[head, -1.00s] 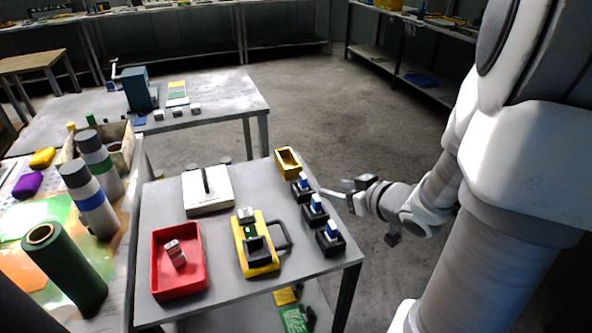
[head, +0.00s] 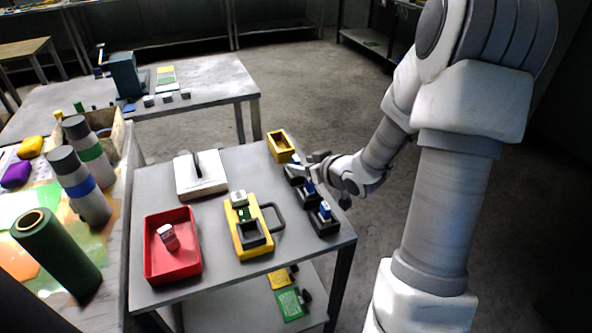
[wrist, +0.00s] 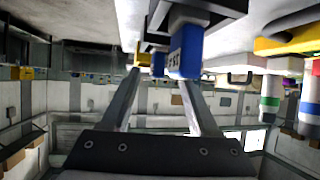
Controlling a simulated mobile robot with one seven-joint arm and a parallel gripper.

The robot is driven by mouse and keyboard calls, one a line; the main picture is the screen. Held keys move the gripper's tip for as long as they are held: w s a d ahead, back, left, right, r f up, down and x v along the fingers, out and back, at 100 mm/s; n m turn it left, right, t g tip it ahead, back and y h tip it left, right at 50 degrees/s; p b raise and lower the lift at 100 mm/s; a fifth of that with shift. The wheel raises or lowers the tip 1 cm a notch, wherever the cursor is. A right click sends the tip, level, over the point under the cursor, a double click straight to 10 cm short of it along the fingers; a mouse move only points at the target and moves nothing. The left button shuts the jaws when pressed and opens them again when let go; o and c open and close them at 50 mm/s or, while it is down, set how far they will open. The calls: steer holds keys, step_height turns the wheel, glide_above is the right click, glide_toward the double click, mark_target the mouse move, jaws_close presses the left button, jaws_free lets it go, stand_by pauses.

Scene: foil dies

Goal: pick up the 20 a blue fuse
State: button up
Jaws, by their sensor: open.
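Several small blue-and-white fuses stand upright in black holders along the right edge of the cart: a far one (head: 294,160), a middle one (head: 309,187) and a near one (head: 325,210). Their ratings are not readable, so I cannot tell which is the 20 A. My gripper (head: 303,171) is open and empty, reaching in from the right beside the far and middle holders. In the wrist view my gripper (wrist: 162,80) points at the row; one blue fuse (wrist: 185,52) with partial white lettering is close by the right fingertip, another (wrist: 158,63) shows beyond it.
A yellow open bin (head: 281,147) sits just beyond the far holder.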

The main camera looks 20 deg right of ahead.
mark_target(299, 163)
steer(key=b+x, duration=0.1)
steer(key=x, duration=0.4)
steer(key=shift+d, duration=0.2)
steer(key=shift+s, duration=0.1)
jaws_close()
